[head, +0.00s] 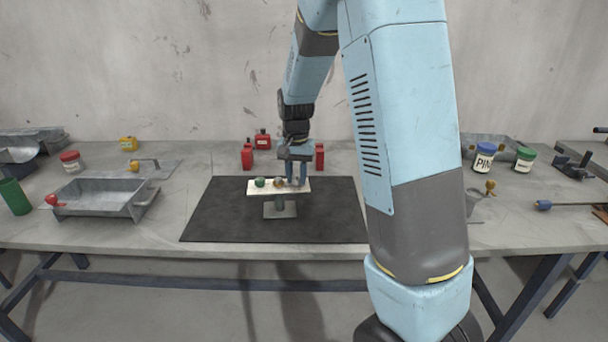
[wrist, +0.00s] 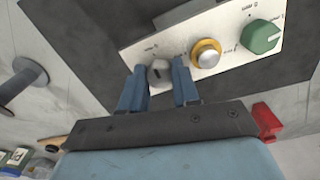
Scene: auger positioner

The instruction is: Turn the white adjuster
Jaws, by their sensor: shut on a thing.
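The white adjuster (wrist: 158,75) is a pale round knob with a dark slot, at one end of a cream panel (wrist: 128,56). In the wrist view it sits between the two blue fingers of my gripper (wrist: 160,70), which is shut on it. In the head view, my gripper (head: 297,180) points down over the right end of the panel (head: 254,192) and hides the white adjuster. A yellow-ringed knob (wrist: 205,53) and a green knob (wrist: 262,37) are on the same panel, clear of the fingers.
The panel stands on a post over a black mat (head: 215,220). Red containers (head: 263,140) stand behind it. A metal tray (head: 100,200) is at left. Jars (head: 484,157) and tools are at right. The mat around the post is clear.

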